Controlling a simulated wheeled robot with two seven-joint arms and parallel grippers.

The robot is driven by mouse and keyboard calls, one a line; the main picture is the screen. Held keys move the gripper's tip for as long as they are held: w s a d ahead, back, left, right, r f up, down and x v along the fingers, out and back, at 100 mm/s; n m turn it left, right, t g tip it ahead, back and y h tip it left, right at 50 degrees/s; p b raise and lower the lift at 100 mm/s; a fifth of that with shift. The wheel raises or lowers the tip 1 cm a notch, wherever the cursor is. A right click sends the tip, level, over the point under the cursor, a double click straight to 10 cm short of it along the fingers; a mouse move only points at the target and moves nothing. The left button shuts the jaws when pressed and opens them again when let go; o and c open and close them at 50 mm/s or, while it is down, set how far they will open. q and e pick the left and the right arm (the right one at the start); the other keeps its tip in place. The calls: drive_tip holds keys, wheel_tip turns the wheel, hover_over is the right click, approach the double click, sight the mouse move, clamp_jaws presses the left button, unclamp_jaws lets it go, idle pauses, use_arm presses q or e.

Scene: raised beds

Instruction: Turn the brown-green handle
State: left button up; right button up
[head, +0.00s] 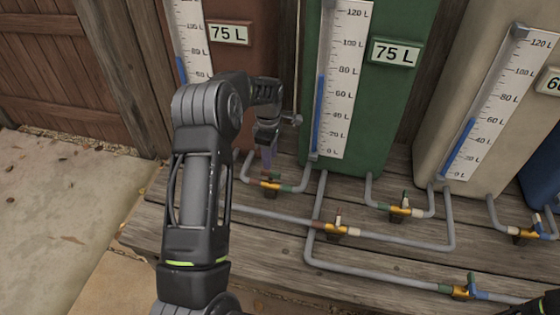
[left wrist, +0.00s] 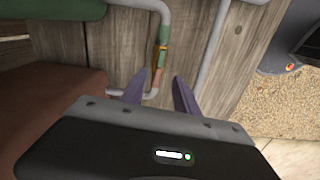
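The brown-green valve (head: 270,185) has a yellow body on the pipe between the brown tank and the green tank. Its handle is largely hidden by my left gripper (head: 267,160) in the head view. In the left wrist view the valve (left wrist: 160,55) shows with a green collar at one end and a brownish piece at the other. My left gripper (left wrist: 159,78) has its two purple fingers apart, with the brownish piece in line with the gap. I cannot tell whether a finger touches the handle.
The brown tank (head: 250,60), green tank (head: 390,75) and cream tank (head: 475,110) stand behind grey pipes on a wooden deck (head: 270,240). Other yellow valves (head: 400,211), (head: 340,231), (head: 465,292) sit to the right. Paving (head: 50,210) lies at the left.

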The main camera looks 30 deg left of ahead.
sight(270, 172)
use_arm(q)
drive_tip(key=shift+w, duration=0.2)
drive_tip(key=shift+s+r, duration=0.1)
drive_tip(key=shift+s, duration=0.15)
drive_tip(key=shift+w+f+p, duration=0.1)
drive_tip(key=shift+f+p, duration=0.4)
drive_tip(key=shift+f, duration=3.45)
clamp_jaws()
